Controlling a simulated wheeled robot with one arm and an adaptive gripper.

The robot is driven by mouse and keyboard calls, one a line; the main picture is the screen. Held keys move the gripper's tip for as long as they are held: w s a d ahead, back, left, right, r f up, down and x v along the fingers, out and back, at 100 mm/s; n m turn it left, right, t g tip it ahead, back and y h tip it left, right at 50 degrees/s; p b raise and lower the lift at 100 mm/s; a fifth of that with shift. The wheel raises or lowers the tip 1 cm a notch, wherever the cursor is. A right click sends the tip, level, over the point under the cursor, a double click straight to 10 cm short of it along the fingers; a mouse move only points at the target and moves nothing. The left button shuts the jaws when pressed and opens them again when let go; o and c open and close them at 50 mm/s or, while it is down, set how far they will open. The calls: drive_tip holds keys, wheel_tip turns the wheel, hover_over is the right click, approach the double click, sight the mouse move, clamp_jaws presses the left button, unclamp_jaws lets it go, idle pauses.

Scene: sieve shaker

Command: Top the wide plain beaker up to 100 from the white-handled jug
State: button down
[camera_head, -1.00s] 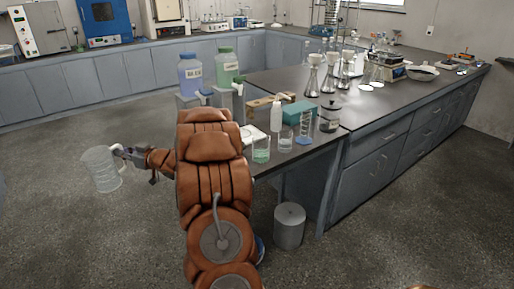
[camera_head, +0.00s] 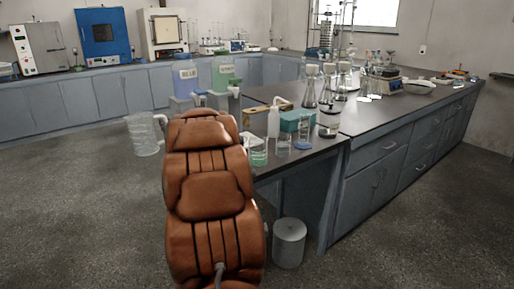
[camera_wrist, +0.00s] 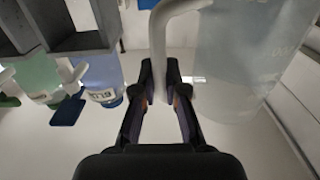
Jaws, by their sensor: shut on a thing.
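The clear jug (camera_head: 143,136) with its white handle is held up left of the bench in the head view. In the wrist view, my gripper (camera_wrist: 168,92) is shut on the white handle (camera_wrist: 160,50), with the clear jug wall (camera_wrist: 240,60) beside it; in the head view my arm hides the gripper. On the near bench corner stand a beaker with pale green liquid (camera_head: 258,153) and a smaller clear beaker (camera_head: 283,146). I cannot tell for sure which is the wide plain one, and their marks are too small to read.
A graduated cylinder with blue base (camera_head: 303,132) and a dark-lidded jar (camera_head: 329,120) stand close by on the bench (camera_head: 375,117). Blue (camera_head: 186,76) and green (camera_head: 222,74) containers stand behind. A grey bin (camera_head: 289,243) is on the floor. The left floor is clear.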

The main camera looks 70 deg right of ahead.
drive_tip(key=s+d+r+m+g+h+b, duration=0.2)
drive_tip(key=s+d+m+g+h+b, duration=0.15)
drive_tip(key=s+b, duration=0.35)
drive_tip(key=s+d+r+m+g+h+b, duration=0.25)
drive_tip(key=s+g+b, duration=0.2)
drive_tip(key=s, duration=0.45)
drive_tip(key=s+d+r+m+g+h+b, duration=0.25)
drive_tip(key=s+g+b, duration=0.2)
drive_tip(key=s, duration=0.35)
drive_tip(key=s+a+f+m+g+b, duration=0.2)
drive_tip(key=s+g+b, duration=0.15)
drive_tip(key=s, duration=0.25)
drive_tip(key=s+a+f+m+g+b, duration=0.1)
drive_tip(key=s+f+m+g+b, duration=0.15)
drive_tip(key=s+b, duration=0.25)
drive_tip(key=s+a+f+m+g+y+b, duration=0.1)
drive_tip(key=s+f+m+g+b, duration=0.2)
drive_tip(key=s+f, duration=0.3)
wheel_tip(320, 180, down, 4)
drive_tip(key=shift+s+r+m+g+b, duration=0.1)
drive_tip(key=shift+s+m+g+b, duration=0.25)
drive_tip(key=shift+g+b, duration=0.45)
